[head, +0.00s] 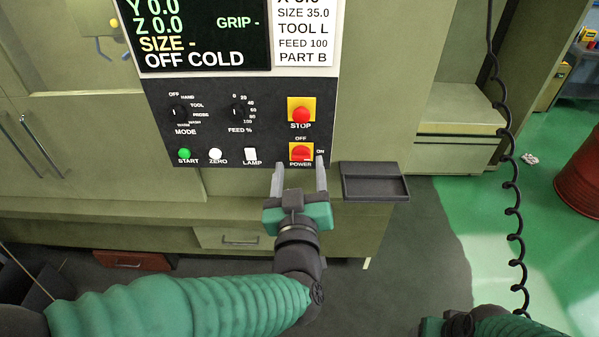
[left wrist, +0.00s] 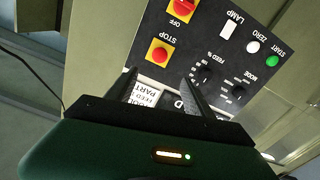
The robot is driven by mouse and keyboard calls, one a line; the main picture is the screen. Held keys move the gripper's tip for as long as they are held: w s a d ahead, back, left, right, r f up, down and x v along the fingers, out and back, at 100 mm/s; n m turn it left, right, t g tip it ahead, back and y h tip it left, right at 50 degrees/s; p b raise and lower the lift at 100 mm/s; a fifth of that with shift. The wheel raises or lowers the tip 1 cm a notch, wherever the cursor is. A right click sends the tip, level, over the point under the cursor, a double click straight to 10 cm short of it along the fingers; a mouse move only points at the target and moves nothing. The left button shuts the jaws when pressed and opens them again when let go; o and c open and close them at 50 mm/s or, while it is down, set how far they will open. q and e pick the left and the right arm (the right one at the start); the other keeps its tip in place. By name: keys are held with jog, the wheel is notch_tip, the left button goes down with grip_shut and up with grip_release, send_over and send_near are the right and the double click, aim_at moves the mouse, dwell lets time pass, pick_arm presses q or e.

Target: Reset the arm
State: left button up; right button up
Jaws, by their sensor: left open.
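My left gripper (head: 299,162) is open and empty, its fingers pointing up at the lower edge of the dark control panel (head: 220,118). Its fingertips lie either side of the red power knob (head: 300,152) in the head view; contact cannot be told. In the left wrist view the open fingers (left wrist: 160,76) appear below the red stop button (left wrist: 160,54), and the power knob (left wrist: 183,6) is at the top edge. The stop button (head: 301,115) sits above the power knob. The display (head: 205,35) reads "OFF COLD". My right arm shows at bottom right; its fingers are hidden.
A dark tray (head: 375,192) juts out right of the panel, close to the left gripper. A coiled black cable (head: 512,190) hangs at the right. A red drum (head: 580,180) stands on the green floor. A reddish-brown box (head: 130,260) sits low at left.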

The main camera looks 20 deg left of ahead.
dwell(0.3)
pick_arm(q)
notch_tip(320, 180, down, 21)
jog(key=d+m+g+h+b, duration=0.2)
jog(key=m+g+h+b, duration=0.25)
jog(key=g+b, duration=0.2)
jog(key=s+a+f+g+b, duration=0.2)
jog(key=s+a+f+g, duration=0.1)
jog(key=s+f, duration=0.4)
jog(key=s+a+f+m+g+b, duration=0.1)
jog(key=s+a+f+g+b, duration=0.2)
jog(key=s+f, duration=0.4)
notch_tip(320, 180, down, 3)
jog(key=shift+s+a+r+g, duration=0.2)
jog(key=shift+a+g, duration=0.55)
jog(key=shift+g, duration=0.4)
